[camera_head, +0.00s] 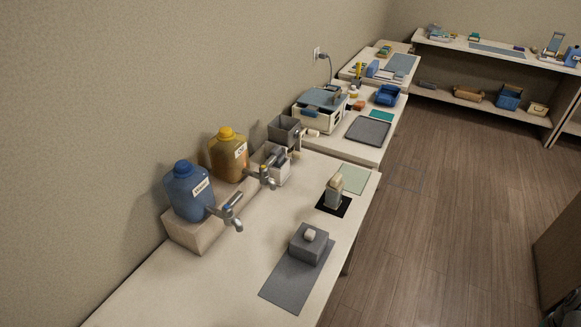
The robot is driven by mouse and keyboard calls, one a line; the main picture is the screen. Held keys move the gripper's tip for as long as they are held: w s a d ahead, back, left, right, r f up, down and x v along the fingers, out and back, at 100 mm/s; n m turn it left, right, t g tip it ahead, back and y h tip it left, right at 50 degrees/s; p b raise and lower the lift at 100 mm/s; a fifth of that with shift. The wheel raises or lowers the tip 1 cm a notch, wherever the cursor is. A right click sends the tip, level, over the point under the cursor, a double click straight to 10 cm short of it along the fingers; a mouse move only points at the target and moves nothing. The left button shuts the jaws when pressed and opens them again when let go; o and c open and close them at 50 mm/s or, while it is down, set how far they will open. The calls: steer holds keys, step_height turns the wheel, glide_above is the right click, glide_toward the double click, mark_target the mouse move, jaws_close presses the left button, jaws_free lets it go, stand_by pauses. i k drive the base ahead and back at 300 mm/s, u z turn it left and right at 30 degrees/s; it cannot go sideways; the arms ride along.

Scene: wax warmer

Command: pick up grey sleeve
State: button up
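No thing in the head view is plainly a sleeve, and I cannot tell which grey object is the grey sleeve. A grey square block (307,247) with a small pale knob on top stands at the far end of a dark grey mat (287,287) on the near table. Farther back, a small upright pale beige and grey piece (334,192) stands on a black square mat (323,208). A grey open-topped box (284,131) stands near the wall. My gripper is not in view.
A blue jug (188,190) and an amber jug (228,157) stand on a raised block by the wall, with metal taps jutting out. A pale green mat (353,180) lies behind. A grey tray (368,131) lies on the farther table. The near table's front left is clear.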

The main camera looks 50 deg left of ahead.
mark_target(277, 151)
steer(key=z, duration=0.25)
steer(key=i, duration=1.9)
steer(key=u, duration=2.55)
